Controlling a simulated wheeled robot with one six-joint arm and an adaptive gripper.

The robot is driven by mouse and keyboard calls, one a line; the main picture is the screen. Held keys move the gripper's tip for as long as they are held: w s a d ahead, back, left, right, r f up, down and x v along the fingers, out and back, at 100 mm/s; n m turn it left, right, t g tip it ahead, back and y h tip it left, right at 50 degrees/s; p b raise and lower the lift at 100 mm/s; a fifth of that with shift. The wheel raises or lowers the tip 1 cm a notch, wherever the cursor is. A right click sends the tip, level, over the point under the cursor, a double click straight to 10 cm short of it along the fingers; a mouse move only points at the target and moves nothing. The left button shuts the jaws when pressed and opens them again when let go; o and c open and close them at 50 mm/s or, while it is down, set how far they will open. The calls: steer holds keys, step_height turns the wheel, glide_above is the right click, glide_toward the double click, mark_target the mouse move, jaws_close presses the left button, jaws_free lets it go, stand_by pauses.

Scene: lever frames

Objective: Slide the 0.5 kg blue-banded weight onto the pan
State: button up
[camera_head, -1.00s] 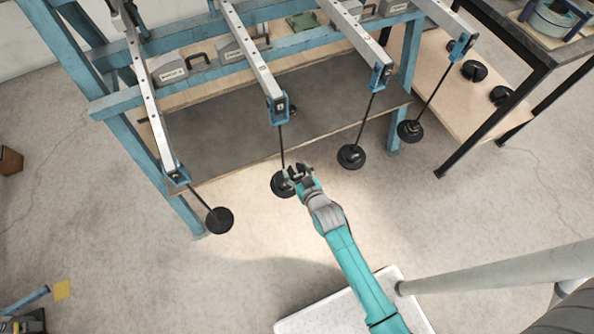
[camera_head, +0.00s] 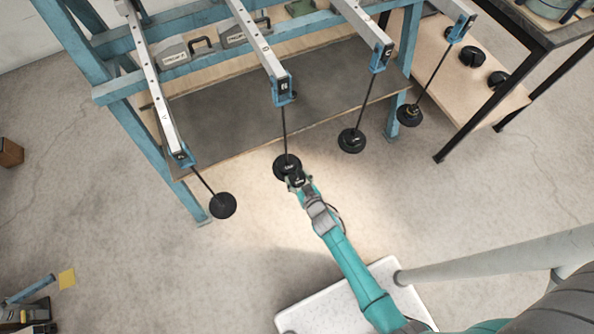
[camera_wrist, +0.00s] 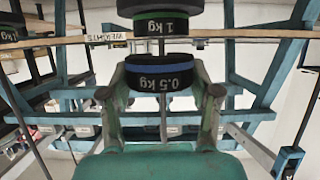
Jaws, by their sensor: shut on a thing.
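The 0.5 kg blue-banded weight (camera_wrist: 160,76) is a black disc held between the fingers of my gripper (camera_wrist: 162,92). In the wrist view, which looks upside down, a green-banded 1 kg weight (camera_wrist: 160,24) is on a thin rod, beyond the held weight. The rod shows between the two weights; whether it sits in the held weight's slot or behind it, I cannot tell. In the head view my gripper (camera_head: 298,181) is just in front of the second pan from the left (camera_head: 286,164), which hangs on a rod (camera_head: 285,128).
Other hanging pans are at left (camera_head: 222,205) and right (camera_head: 352,141), with another (camera_head: 409,115) farther right. A grey shelf (camera_head: 235,120) in the blue frame lies behind the rods. Black weights (camera_head: 472,57) lie on a wooden shelf at right. Floor in front is open.

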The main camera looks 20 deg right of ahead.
mark_target(287, 161)
steer(key=shift+a+f, duration=0.1)
steer(key=shift+f, duration=0.25)
steer(key=shift+w, duration=2.15)
steer(key=shift+w, duration=2.3)
steer(key=shift+f, duration=0.4)
stand_by(0.5)
steer(key=o, duration=1.4)
steer(key=shift+o, duration=0.2)
